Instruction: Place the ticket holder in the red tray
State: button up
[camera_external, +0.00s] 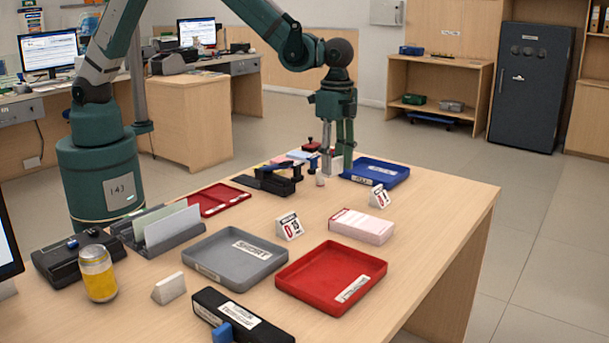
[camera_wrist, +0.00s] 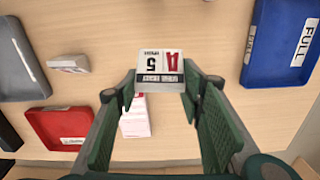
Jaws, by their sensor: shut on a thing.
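My gripper (camera_external: 336,172) is shut on a small white ticket holder (camera_wrist: 158,72). The holder's face, with a red letter and a 5, shows between the fingertips (camera_wrist: 158,85) in the wrist view. In the external view the holder is largely hidden by the fingers, near the blue tray at the far side of the counter. The shallow, empty red tray (camera_external: 310,297) lies at the front right with a white label. My gripper is well behind it.
A blue tray (camera_external: 390,178) lies right of my gripper. A grey tray (camera_external: 205,263) sits left of the red one. Two number stands (camera_external: 289,232) (camera_external: 379,200) and a pink-white block (camera_external: 363,231) stand between. A stapler (camera_external: 270,181) is left of my gripper.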

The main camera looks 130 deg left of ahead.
jog(key=w+d, duration=1.2)
jog(key=n, duration=0.1)
send_over(339, 282)
jog(key=shift+r, duration=0.3)
jog(key=shift+f+b, duration=0.7)
jog(key=shift+f, duration=2.4)
jog(key=shift+f, duration=0.1)
jog(key=shift+f+b, duration=0.35)
jog(key=shift+f, duration=1.45)
jog(key=shift+f, duration=0.1)
